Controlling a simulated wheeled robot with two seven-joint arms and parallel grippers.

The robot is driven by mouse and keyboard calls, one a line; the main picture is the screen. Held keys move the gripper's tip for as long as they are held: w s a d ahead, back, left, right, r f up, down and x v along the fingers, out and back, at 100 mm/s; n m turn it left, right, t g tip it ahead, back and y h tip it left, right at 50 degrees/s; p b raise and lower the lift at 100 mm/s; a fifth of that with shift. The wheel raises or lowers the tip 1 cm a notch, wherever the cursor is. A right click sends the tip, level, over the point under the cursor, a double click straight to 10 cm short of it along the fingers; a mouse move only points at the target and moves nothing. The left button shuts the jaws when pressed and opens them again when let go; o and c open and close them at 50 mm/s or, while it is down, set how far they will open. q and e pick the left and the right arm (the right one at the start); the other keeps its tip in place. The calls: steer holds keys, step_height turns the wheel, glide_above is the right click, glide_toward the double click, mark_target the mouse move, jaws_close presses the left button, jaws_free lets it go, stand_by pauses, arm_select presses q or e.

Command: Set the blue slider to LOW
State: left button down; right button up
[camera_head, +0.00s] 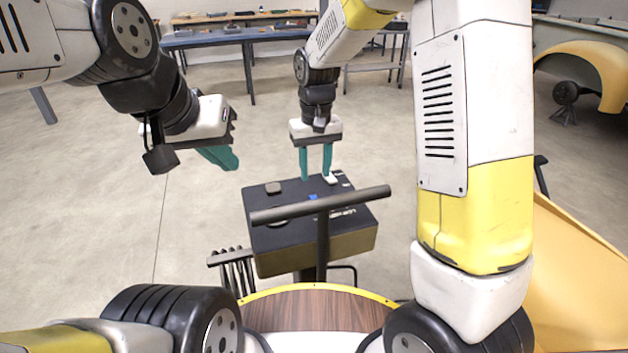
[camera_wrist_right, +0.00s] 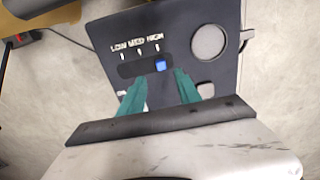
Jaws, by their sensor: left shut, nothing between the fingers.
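The dark control box (camera_head: 290,238) stands ahead, its black top panel tilted up. In the right wrist view, the panel (camera_wrist_right: 105,36) carries the white labels LOW, MED and HIGH above a slot (camera_wrist_right: 130,70). The blue slider (camera_wrist_right: 160,65) sits at the HIGH end of that slot; it is a small blue patch in the head view (camera_head: 312,197). My right gripper (camera_head: 317,178) is open just above the panel, its teal fingers (camera_wrist_right: 159,77) apart on either side of the slider's position. My left gripper (camera_head: 222,158) is shut and empty, left of the box.
A dark T-shaped bar (camera_head: 340,202) crosses in front of the box and hides part of its panel. A round grey disc (camera_wrist_right: 208,42) lies beside the labels. Workbenches (camera_head: 225,40) stand far behind.

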mark_target(314, 197)
steer(key=shift+w+a+f, duration=0.1)
steer(key=shift+a+f, duration=0.1)
steer(key=shift+f, duration=0.6)
step_height(314, 197, down, 7)
steer(key=shift+r, duration=0.1)
steer(key=shift+c, duration=0.4)
jaws_close()
steer(key=shift+d, duration=0.1)
stand_by(0.5)
